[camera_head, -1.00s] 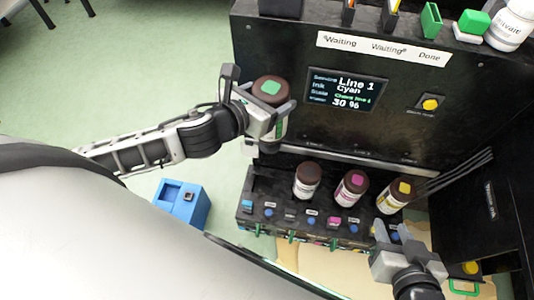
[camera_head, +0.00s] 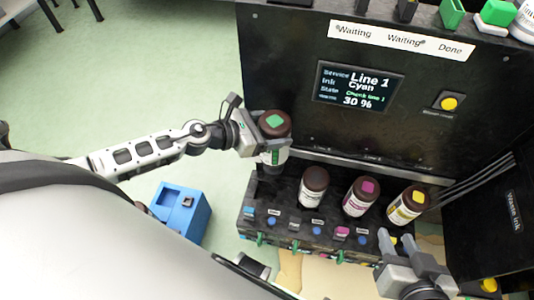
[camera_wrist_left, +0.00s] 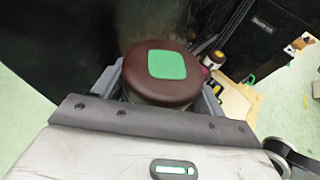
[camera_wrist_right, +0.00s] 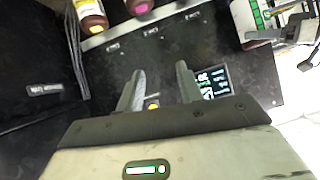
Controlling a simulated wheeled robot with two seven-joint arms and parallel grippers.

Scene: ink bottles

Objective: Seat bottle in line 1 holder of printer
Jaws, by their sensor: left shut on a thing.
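My left gripper (camera_head: 262,138) is shut on a bottle with a dark brown cap and a green square (camera_head: 275,123). The bottle is upright above the left end of the printer's holder row (camera_head: 262,193), and I cannot tell whether it touches the holder. In the left wrist view the cap (camera_wrist_left: 165,72) sits between the fingers. The printer screen (camera_head: 358,87) reads Line 1, Cyan, 30 %. My right gripper (camera_head: 400,248) is open and empty in front of the row's right end; its parted fingers show in the right wrist view (camera_wrist_right: 158,90).
Three bottles stand in the row: a plain dark-capped one (camera_head: 313,187), a magenta-marked one (camera_head: 361,196) and a yellow-marked one (camera_head: 407,205). A blue box (camera_head: 181,211) is at the left. A dark waste ink unit (camera_head: 495,200) stands at the right.

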